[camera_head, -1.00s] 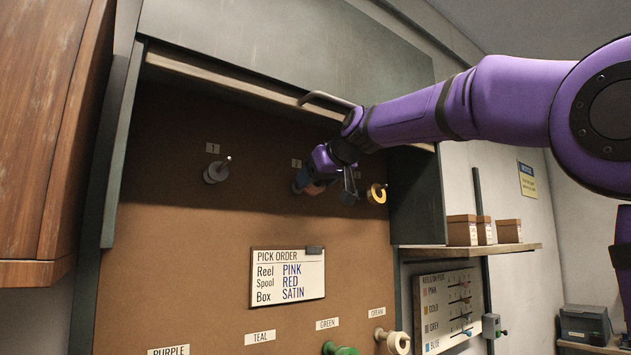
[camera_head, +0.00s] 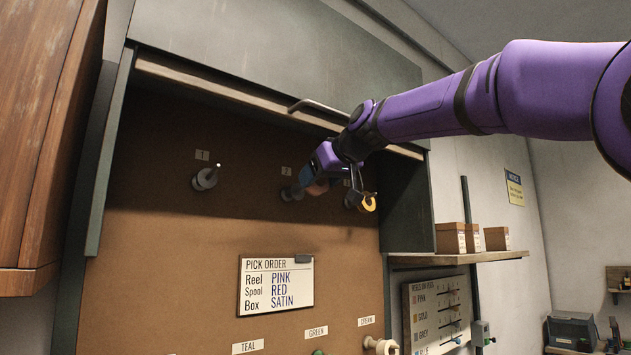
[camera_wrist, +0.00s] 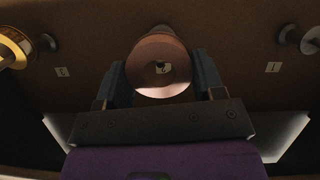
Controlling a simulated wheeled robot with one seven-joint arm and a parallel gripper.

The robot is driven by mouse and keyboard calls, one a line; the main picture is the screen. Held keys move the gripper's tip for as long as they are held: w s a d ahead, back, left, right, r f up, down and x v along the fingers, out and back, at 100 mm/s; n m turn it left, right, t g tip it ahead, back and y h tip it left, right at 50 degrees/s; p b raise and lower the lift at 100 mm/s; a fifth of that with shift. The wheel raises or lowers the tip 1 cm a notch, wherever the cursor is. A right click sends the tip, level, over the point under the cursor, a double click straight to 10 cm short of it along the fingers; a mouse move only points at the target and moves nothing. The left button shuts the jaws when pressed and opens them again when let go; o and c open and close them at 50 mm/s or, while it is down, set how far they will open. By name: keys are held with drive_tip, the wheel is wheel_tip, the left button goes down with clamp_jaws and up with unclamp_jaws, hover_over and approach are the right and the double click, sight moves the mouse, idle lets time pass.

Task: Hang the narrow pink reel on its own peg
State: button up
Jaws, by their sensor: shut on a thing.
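My gripper (camera_wrist: 163,82) is shut on a pink, copper-toned reel (camera_wrist: 150,50), one finger on each side. In the head view the gripper (camera_head: 322,180) holds the reel (camera_head: 318,187) in front of the board, just right of the grey middle peg (camera_head: 290,193) under label 2. In the wrist view, label 2 (camera_wrist: 163,69) shows through the reel's hole. The bare peg under label 1 (camera_head: 205,179) is at the left. A gold reel (camera_head: 368,204) hangs on the right peg, partly behind my gripper.
A pick-order card (camera_head: 276,285) is fixed to the brown board (camera_head: 170,270) below. A handle (camera_head: 318,107) sticks out above my gripper. A shelf (camera_head: 460,258) with small boxes and a reel chart (camera_head: 437,312) are at the right. A cream spool (camera_head: 381,345) is low down.

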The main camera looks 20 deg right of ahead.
drive_tip(key=v, duration=0.4)
drive_tip(key=shift+s+d+f, duration=0.1)
drive_tip(key=shift+s+f, duration=0.1)
drive_tip(key=shift+f, duration=0.1)
idle(0.3)
idle(0.5)
